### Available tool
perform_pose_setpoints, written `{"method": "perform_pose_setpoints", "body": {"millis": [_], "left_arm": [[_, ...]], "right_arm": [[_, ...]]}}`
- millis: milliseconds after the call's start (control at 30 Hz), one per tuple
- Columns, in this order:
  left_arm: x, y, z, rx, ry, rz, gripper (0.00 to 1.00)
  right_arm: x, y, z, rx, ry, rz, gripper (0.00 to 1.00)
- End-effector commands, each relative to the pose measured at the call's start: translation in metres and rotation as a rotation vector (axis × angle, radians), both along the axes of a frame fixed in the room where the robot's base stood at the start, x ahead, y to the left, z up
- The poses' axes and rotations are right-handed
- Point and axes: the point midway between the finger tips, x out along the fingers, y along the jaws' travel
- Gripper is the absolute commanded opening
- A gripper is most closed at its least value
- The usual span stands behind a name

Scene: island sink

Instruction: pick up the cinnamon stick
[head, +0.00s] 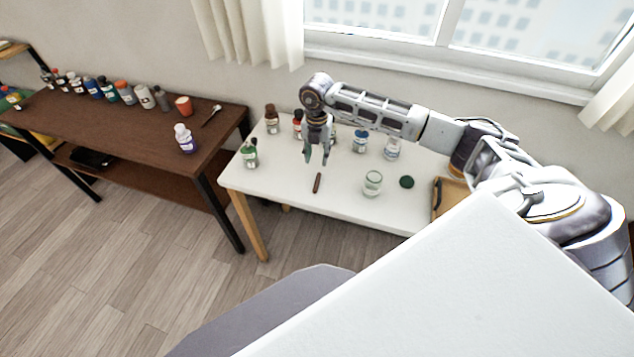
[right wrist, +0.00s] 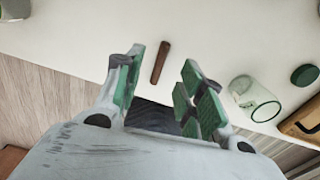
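The cinnamon stick (head: 317,183) is a short brown rod lying on the white table (head: 275,188), near its front edge. My right gripper (head: 318,158) is above the table, just behind and above the stick in the head view. In the right wrist view, the stick (right wrist: 160,62) lies ahead of the gap between the green-padded fingers of the gripper (right wrist: 165,85). The fingers are apart with nothing between them, and the stick looks untouched. My left gripper is not in view.
A glass jar (head: 373,183) and a dark green lid (head: 407,182) stand right of the stick. Several bottles line the table's back, and a green bottle (head: 250,154) stands at left. A wooden tray (head: 450,195) lies at right. A brown table (head: 130,130) with bottles stands left.

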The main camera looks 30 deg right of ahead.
Motion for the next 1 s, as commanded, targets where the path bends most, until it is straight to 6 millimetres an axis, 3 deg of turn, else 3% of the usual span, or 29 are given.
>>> {"method": "perform_pose_setpoints", "body": {"millis": [300, 800, 1000], "left_arm": [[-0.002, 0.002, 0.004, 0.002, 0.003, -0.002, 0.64], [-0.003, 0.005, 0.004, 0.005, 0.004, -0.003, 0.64], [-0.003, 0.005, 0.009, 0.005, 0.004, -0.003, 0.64]], "right_arm": [[-0.001, 0.0, -0.036, 0.001, 0.002, 0.001, 0.39], [-0.001, 0.0, -0.042, 0.001, 0.001, 0.001, 0.39], [-0.003, -0.002, -0.056, -0.001, 0.004, 0.0, 0.39]]}}
